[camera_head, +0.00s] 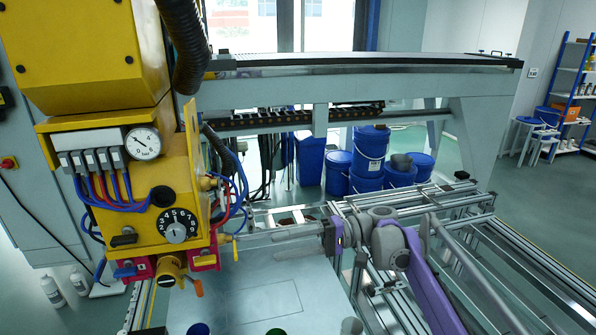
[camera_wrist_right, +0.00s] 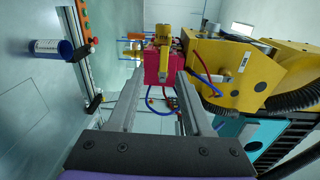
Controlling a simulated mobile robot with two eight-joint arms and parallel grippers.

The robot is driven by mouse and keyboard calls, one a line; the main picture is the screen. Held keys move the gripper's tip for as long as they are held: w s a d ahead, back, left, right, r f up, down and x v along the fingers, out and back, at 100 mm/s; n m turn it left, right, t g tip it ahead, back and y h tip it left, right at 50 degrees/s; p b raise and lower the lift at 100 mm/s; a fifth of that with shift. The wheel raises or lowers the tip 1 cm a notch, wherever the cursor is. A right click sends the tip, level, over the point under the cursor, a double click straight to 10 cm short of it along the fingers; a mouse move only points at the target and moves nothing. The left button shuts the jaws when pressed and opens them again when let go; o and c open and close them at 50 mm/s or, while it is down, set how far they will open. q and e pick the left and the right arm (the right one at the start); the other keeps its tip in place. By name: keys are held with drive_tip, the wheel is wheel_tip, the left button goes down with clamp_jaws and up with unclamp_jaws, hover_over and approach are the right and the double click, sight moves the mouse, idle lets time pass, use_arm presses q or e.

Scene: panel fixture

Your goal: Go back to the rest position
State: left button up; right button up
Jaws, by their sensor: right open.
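My right gripper (camera_head: 240,238) comes in from the right on my purple arm and points left at the yellow machine head. Its two long grey fingers are apart with nothing seen between them. The tips are close to the lower right side of the machine head (camera_head: 178,160); I cannot tell whether they touch it. In the right wrist view the open fingers (camera_wrist_right: 158,85) point toward a red block (camera_wrist_right: 158,66) with a yellow knob (camera_wrist_right: 161,40). Red and blue hoses loop close to the fingers there. My left gripper is not in view.
The machine head carries a gauge (camera_head: 143,144), a numbered dial (camera_head: 177,229) and hoses. A grey panel (camera_head: 250,285) lies below my right gripper, with cup rims at its front edge. Aluminium rails (camera_head: 500,260) run along the right. Blue buckets (camera_head: 369,150) stand behind.

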drive_tip(key=s+d+f+m+t+h+p, duration=0.1)
drive_tip(key=s+d+f+t+h+p, duration=0.2)
drive_tip(key=s+d, duration=0.4)
drive_tip(key=s+d+f+t+h+p, duration=0.3)
drive_tip(key=s+d+f+h, duration=0.3)
drive_tip(key=s, duration=0.5)
drive_tip(key=s+d+f+m+t+h+p, duration=0.1)
drive_tip(key=s+d+f+t+h+p, duration=0.3)
drive_tip(key=s+d+h, duration=0.3)
drive_tip(key=shift+s+d+f+m+h, duration=0.3)
drive_tip(key=shift+s+d+f+h, duration=0.15)
drive_tip(key=shift+s+d, duration=0.35)
drive_tip(key=shift+a, duration=0.15)
